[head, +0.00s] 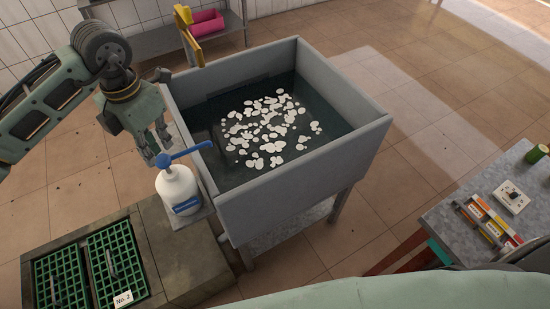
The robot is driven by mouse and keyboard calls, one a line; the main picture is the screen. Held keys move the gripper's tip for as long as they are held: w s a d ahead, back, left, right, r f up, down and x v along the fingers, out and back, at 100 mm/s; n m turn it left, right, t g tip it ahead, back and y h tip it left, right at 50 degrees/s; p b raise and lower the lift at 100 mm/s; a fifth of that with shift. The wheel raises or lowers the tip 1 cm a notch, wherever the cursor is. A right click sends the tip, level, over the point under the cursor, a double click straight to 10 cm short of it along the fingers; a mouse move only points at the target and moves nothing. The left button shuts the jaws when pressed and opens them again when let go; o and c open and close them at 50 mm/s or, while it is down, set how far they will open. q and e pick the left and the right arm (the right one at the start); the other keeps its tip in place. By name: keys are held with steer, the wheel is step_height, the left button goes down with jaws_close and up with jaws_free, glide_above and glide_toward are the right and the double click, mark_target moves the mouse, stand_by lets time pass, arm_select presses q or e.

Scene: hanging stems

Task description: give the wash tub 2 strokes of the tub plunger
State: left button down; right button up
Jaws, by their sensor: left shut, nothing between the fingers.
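The grey wash tub (300,180) stands on legs in the middle of the head view, with dark water and white foam patches in it. At its left side a white pump bottle (176,188) stands upright on a small ledge. Its blue plunger head (180,156) is raised above the bottle, with the spout reaching right over the tub's edge. My left gripper (158,152) points down, shut and empty, just above the left end of the blue head. I cannot tell if they touch. My right gripper is not in view.
A yellow part (188,36) rises at the tub's back left corner. Behind it a shelf holds a pink bin (207,22). Green crates (90,268) sit front left. A grey table (450,222) with small items stands right. Tiled floor between is clear.

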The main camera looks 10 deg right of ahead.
mark_target(162, 159)
arm_select(q)
steer(key=shift+f, duration=0.1)
stand_by(0.3)
steer(key=shift+f+b, duration=1.75)
steer(key=shift+f, duration=0.05)
steer(key=shift+s+r, duration=0.1)
steer(key=shift+r, duration=0.1)
steer(key=shift+r+p, duration=0.8)
steer(key=shift+r, duration=0.9)
steer(key=shift+r, duration=0.1)
step_height(162, 159, up, 6)
steer(key=p, duration=0.2)
steer(key=shift+p, duration=0.35)
